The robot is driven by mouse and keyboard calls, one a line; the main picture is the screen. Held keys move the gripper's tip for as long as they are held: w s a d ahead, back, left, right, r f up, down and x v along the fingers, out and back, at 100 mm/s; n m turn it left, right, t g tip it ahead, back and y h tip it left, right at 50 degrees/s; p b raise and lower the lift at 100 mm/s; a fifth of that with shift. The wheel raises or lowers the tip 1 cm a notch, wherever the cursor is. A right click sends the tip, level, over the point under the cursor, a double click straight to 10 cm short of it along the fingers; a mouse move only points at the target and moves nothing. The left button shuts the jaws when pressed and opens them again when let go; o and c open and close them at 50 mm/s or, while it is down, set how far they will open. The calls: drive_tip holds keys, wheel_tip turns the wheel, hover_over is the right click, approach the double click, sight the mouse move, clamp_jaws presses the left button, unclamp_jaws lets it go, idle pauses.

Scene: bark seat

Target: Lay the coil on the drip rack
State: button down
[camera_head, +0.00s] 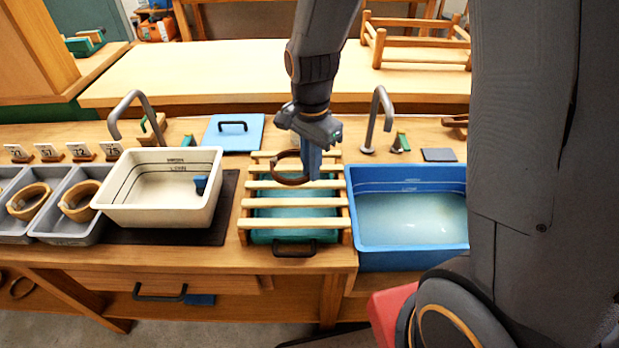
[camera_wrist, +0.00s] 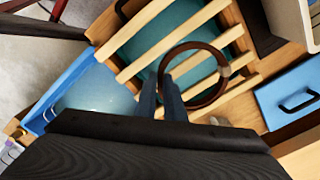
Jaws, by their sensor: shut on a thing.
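The coil (camera_head: 289,182) is a dark brown ring with a lighter clasp-like spot, also seen in the wrist view (camera_wrist: 225,70). My gripper (camera_head: 313,170) is shut on one side of it, with its blue fingers pointing down. The drip rack (camera_head: 290,223) has pale wooden slats over a teal tray, between the white and blue basins. In the wrist view the slats (camera_wrist: 165,33) pass behind the coil. The coil is over the rear half of the rack; I cannot tell whether it touches the slats. The fingers hide part of the ring.
A white basin (camera_head: 125,211) stands left of the rack, and a blue basin (camera_head: 412,250) with liquid stands right. Two curved taps rise behind them. A blue lid (camera_head: 222,137) lies behind the rack. Grey trays (camera_head: 72,228) at far left hold lighter coils, with number cards behind.

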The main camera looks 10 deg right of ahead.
drive_tip(key=shift+f, duration=2.15)
drive_tip(key=shift+f, duration=0.1)
drive_tip(key=c, duration=1.8)
unclamp_jaws()
wheel_tip(320, 180, up, 12)
drive_tip(key=shift+s+r+b, duration=0.1)
drive_tip(key=shift+b, duration=0.5)
drive_tip(key=s+d+f+n, duration=0.1)
drive_tip(key=s+d+n, duration=0.1)
drive_tip(key=s+n, duration=0.1)
drive_tip(key=s+d+f+n, duration=0.2)
drive_tip(key=s+d+n, duration=0.1)
drive_tip(key=n, duration=0.1)
drive_tip(key=s+d+f+n, duration=0.1)
drive_tip(key=s+d+n, duration=0.2)
drive_tip(key=n, duration=0.1)
drive_tip(key=shift+s+f+t, duration=0.25)
drive_tip(key=shift+s+t, duration=0.1)
drive_tip(key=shift+t, duration=0.05)
